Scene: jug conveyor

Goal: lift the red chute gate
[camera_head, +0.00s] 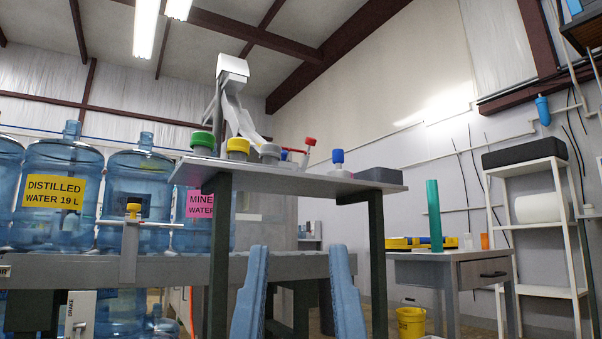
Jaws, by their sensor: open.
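A pale grey chute (238,115) slopes down behind the raised grey tabletop (290,178). Small red parts show near its lower end: a red cap-like piece (310,141) and a smaller red bit (284,155). I cannot tell which of them, if either, is the red chute gate. My gripper (299,248) is in the lower middle, its two blue fingers upright, wide apart and empty. It appears below the tabletop in the picture and touches nothing that I can see.
Green (202,141), yellow (238,147) and blue (337,157) caps stand on the tabletop, whose dark legs (377,260) flank my fingers. Large blue water jugs (64,190) line the conveyor (150,270) at left. A desk (455,270), yellow bucket (410,322) and white shelf (535,225) are at right.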

